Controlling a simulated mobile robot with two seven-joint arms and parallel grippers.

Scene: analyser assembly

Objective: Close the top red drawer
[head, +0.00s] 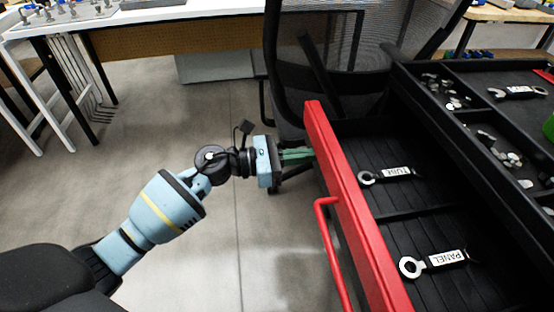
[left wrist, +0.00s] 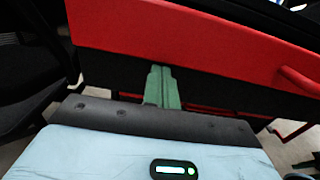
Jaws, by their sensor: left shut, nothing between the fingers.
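The top red drawer (head: 345,200) stands open in the head view, its red front facing left with a red bar handle (head: 328,240) on it. Two tools labelled TUBE (head: 390,174) and PANEL (head: 436,261) lie inside on the black ribbed floor. My left gripper (head: 308,154) is shut and empty, its green fingertips close to the far part of the red front. In the left wrist view the green fingers (left wrist: 162,88) point at the red front (left wrist: 180,45); whether they touch it I cannot tell. My right gripper is not in view.
The black cabinet top tray (head: 480,110) with small metal parts and a wrench (head: 517,92) is at the right. A black mesh chair (head: 335,70) stands behind the drawer. A white workbench (head: 140,14) is at the back left. Open floor (head: 215,120) lies left of the drawer.

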